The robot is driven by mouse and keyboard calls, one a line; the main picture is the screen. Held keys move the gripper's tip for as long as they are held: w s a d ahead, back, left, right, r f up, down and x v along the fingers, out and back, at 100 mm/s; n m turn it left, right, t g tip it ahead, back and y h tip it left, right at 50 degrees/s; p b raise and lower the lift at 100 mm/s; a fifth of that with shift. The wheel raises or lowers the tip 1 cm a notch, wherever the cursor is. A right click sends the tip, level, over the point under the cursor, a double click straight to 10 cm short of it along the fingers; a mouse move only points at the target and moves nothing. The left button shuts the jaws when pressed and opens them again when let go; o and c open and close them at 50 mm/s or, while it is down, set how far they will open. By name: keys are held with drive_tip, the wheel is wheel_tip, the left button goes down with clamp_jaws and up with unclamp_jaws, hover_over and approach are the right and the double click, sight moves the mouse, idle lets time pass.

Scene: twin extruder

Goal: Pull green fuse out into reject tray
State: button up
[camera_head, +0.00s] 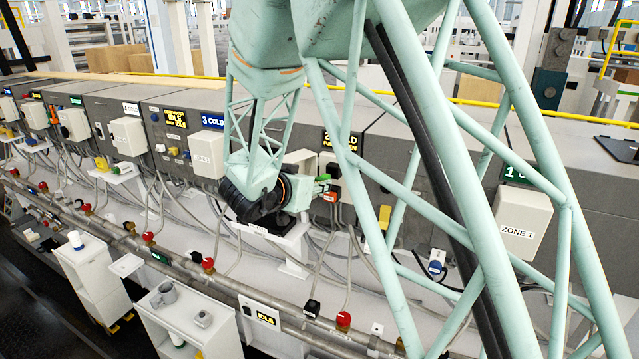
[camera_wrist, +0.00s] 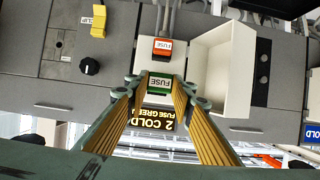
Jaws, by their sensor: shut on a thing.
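The green fuse (camera_wrist: 160,85), lettered FUSE, is between my fingertips in the wrist view. My gripper (camera_wrist: 161,92) is shut on it, in front of the panel lettered 2 COLD (camera_wrist: 158,119). I cannot tell whether the fuse is still seated. An orange fuse (camera_wrist: 163,48) sits beside it on the panel. In the head view my gripper (camera_head: 321,184) is at the zone 2 panel, with the orange fuse (camera_head: 331,197) just below it. A small white labelled shelf (camera_head: 290,240) is below my wrist; its lettering is too small to read, so I cannot confirm it as the reject tray.
An open white cover box (camera_wrist: 225,70) stands out from the panel close beside my fingers. A black knob (camera_wrist: 90,66) and a yellow clip (camera_wrist: 97,20) are on the other side. Cables and a pipe (camera_head: 235,285) run below the panels in the head view.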

drive_tip(key=shift+s+a, duration=0.2)
drive_tip(key=shift+s, duration=0.35)
drive_tip(key=shift+s+a, duration=0.2)
drive_tip(key=shift+s, duration=0.35)
drive_tip(key=s+d+f+b, duration=0.1)
drive_tip(key=d+f+b, duration=0.3)
drive_tip(key=d+f, duration=0.4)
drive_tip(key=s+d+f+b, duration=0.2)
drive_tip(key=d+f+b, duration=0.3)
drive_tip(key=d, duration=1.7)
drive_tip(key=shift+f+n+y, duration=0.4)
drive_tip(key=shift+f, duration=1.6)
drive_tip(key=shift+f, duration=0.1)
drive_tip(key=w+f+n+t+y, duration=0.1)
drive_tip(key=w+f+n+y, duration=0.2)
drive_tip(key=f, duration=1.4)
drive_tip(key=shift+w+f+y, duration=0.15)
drive_tip(key=shift+w+y, duration=0.1)
drive_tip(key=shift+y, duration=0.25)
